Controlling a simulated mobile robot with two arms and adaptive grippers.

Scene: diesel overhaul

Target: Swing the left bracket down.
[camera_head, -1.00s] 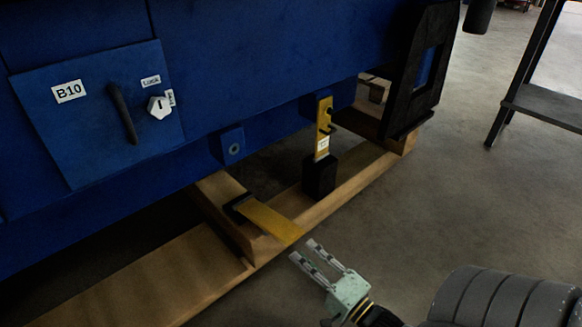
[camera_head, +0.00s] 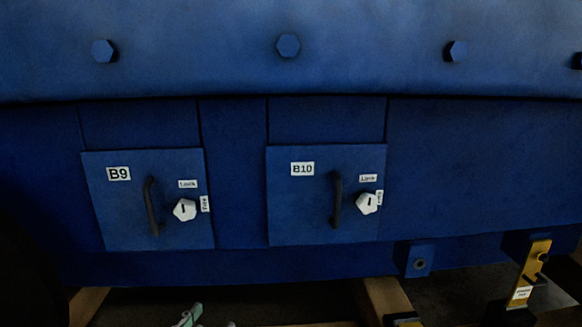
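A yellow bracket (camera_head: 535,266) with a black hook and a white label hangs upright at the lower right, under the blue engine side. My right gripper is not in view.
Two blue hatch covers, B9 (camera_head: 150,225) and B10 (camera_head: 300,215), each have a dark handle and a white lock knob. Hex bolts (camera_head: 288,46) line the engine above. A wooden beam (camera_head: 383,298) lies below.

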